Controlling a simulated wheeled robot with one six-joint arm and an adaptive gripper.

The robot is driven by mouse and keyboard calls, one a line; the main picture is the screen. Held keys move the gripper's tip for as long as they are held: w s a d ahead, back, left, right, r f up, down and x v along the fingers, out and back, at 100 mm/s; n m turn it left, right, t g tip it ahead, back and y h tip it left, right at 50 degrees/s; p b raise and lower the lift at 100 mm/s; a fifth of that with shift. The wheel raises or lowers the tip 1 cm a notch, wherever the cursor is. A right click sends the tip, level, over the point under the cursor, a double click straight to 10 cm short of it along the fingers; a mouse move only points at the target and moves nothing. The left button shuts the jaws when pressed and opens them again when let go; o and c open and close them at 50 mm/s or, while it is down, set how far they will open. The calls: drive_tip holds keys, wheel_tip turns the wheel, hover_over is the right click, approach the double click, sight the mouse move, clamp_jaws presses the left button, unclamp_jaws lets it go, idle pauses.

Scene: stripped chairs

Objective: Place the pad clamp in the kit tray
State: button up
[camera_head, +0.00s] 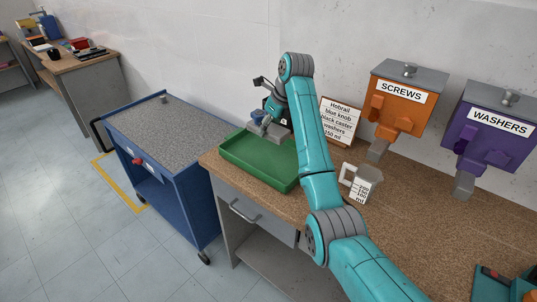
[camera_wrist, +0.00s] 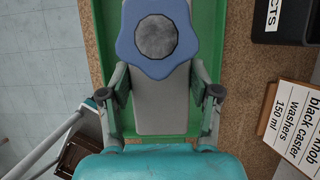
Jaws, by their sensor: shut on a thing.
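The pad clamp is a flat grey piece with a blue lobed knob that has a grey round centre. In the wrist view the pad clamp (camera_wrist: 155,105) lies between the fingers of my gripper (camera_wrist: 161,92), which is shut on its grey body. The green kit tray (camera_wrist: 101,25) shows around and beneath it. In the head view my gripper (camera_head: 264,124) is over the far end of the kit tray (camera_head: 258,169), with the clamp's blue knob (camera_head: 257,115) partly visible. Whether the clamp touches the tray floor I cannot tell. The near part of the tray is empty.
A measuring jug (camera_head: 366,187) and a lettered card (camera_head: 340,120) stand right of the tray. A black bin (camera_wrist: 285,22) is beside the tray. Orange screws (camera_head: 396,103) and purple washers (camera_head: 490,130) dispensers hang behind. A blue cart (camera_head: 165,125) stands left.

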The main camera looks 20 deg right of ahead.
sight(279, 131)
wheel_tip(279, 131, down, 9)
drive_tip(key=shift+f, duration=0.15)
idle(0.4)
drive_tip(key=shift+f, duration=0.1)
drive_tip(key=o, duration=1.4)
drive_tip(key=shift+o, duration=0.2)
drive_tip(key=v, duration=1.2)
drive_tip(key=shift+w, duration=0.1)
